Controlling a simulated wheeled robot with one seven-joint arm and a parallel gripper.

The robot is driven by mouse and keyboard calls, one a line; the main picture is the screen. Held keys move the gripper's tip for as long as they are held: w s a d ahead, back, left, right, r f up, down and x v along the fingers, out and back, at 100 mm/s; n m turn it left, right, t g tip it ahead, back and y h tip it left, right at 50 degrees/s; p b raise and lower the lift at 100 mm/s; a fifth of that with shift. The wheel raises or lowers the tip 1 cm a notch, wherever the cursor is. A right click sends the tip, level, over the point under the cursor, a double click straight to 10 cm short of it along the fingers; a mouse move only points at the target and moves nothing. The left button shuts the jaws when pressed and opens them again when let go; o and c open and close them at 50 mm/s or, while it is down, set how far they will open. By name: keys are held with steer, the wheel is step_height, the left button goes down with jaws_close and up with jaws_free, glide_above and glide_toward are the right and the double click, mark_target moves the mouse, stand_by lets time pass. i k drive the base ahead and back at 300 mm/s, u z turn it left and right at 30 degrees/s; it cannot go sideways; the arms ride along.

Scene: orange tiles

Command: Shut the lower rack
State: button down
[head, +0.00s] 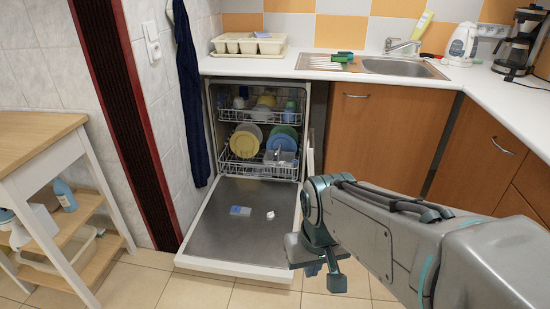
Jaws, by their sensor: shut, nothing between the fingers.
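The open dishwasher (213,140) stands under the counter, its door (221,212) folded down flat near the floor. The lower rack (236,169) sits at the mouth of the tub above the door's inner edge, holding yellow, blue and green plates. How far it sticks out is hard to tell. The upper rack (236,116) is inside the tub with cups and bowls. My gripper (324,268) is shut and empty, pointing down by the front right corner of the door, apart from the rack. My wrist hides part of the door's right edge.
A blue packet (240,211) and a small white item (270,215) lie on the door. A wooden shelf cart (45,140) stands at left. Orange cabinets (378,140) are at right. A dark blue cloth (188,90) hangs by the wall. Floor in front of the door is clear.

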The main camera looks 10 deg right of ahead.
mark_target(246, 166)
steer(key=z, duration=0.6)
steer(key=i, duration=0.6)
steer(key=z, duration=1.05)
steer(key=i, duration=1.25)
steer(key=u, duration=0.8)
steer(key=i, duration=1)
steer(key=u, duration=0.9)
